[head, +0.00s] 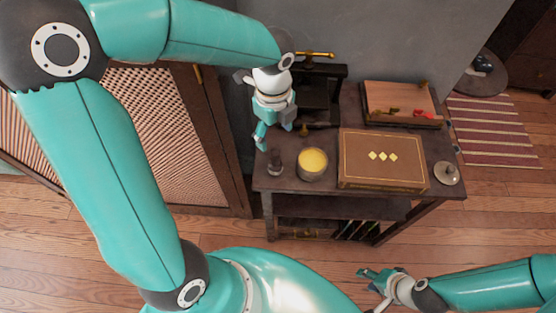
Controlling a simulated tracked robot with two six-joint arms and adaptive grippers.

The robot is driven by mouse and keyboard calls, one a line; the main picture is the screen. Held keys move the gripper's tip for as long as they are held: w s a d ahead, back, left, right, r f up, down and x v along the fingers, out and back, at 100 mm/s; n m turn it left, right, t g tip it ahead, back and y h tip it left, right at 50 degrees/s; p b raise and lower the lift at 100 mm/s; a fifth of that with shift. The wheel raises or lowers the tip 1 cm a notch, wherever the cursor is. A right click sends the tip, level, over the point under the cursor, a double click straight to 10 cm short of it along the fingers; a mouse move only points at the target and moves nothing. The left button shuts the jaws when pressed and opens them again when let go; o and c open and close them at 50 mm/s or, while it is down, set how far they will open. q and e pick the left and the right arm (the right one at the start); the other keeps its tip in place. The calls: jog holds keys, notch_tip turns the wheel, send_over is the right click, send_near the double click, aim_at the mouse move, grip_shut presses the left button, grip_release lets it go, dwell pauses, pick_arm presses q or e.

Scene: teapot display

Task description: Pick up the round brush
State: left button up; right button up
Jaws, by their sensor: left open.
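A small round disc with a knob on top (447,173) lies at the right end of the dark table (437,204). It may be the round brush, but its bristles cannot be made out. My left gripper (273,137) is open above the table's back left part, well left of the disc. It appears to hold nothing. My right gripper (372,285) is low in front of the table, over the floor, apart from the things on it. Whether it is open or shut is unclear.
A round container with a yellow top (313,162) and a small dark item (275,163) stand near my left gripper. A brown box with diamonds (383,160) fills the middle right. A black press (320,90) and a wooden tray (401,101) stand behind.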

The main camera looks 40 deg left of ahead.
aim_at(276, 150)
pick_arm(q)
notch_tip(276, 150, down, 8)
jog(key=shift+w+d+r+b, duration=0.1)
jog(key=shift+w+r+b, duration=0.05)
jog(key=shift+r+b, duration=0.15)
jog(key=f, duration=0.5)
jog(key=shift+s+f+b, duration=0.1)
jog(key=shift+s+b, duration=0.2)
jog(key=c, duration=1.2)
